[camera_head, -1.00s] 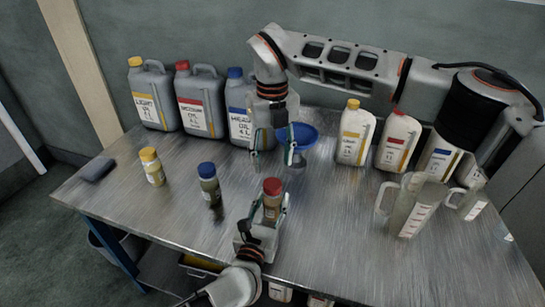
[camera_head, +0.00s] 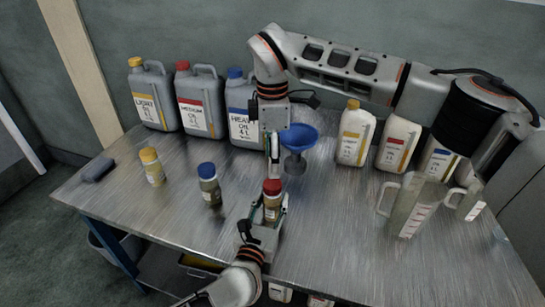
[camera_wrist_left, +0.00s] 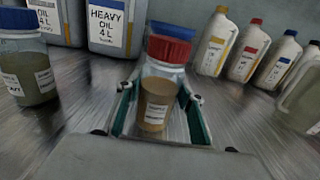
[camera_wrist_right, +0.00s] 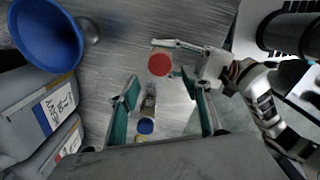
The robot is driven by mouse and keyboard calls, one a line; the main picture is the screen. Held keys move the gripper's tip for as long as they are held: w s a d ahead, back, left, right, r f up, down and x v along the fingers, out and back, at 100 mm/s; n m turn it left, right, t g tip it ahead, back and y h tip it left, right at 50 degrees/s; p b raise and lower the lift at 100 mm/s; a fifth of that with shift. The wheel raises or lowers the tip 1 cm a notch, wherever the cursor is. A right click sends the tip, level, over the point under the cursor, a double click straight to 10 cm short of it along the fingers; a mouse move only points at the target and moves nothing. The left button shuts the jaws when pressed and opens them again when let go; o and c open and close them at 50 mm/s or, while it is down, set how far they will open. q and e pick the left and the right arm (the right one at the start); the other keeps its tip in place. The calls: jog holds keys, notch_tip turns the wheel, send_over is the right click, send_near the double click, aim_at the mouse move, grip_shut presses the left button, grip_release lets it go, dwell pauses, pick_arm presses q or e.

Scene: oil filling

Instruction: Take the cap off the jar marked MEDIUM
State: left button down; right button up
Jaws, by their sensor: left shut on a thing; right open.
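A jar (camera_head: 271,208) with a red cap (camera_head: 272,186) stands upright near the front of the table; its label is too small to read. My left gripper (camera_head: 270,213) is shut around its body; the left wrist view shows the jar (camera_wrist_left: 156,100) between the fingers and the red cap (camera_wrist_left: 168,50) clear above them. My right gripper (camera_head: 273,158) points down, above and just behind the jar, empty. In the right wrist view its fingers (camera_wrist_right: 160,80) are spread, with the red cap (camera_wrist_right: 160,64) lined up between the tips, apart from them.
A blue-capped jar (camera_head: 209,188) and a yellow-capped jar (camera_head: 152,168) stand to the left. A blue funnel (camera_head: 299,138) stands close behind the right gripper. Large grey cans (camera_head: 200,105) and white bottles (camera_head: 353,140) line the back. A clear measuring jug (camera_head: 412,210) stands at right.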

aim_at(273, 183)
jog(key=m, duration=0.9)
jog(key=shift+f, duration=4.05)
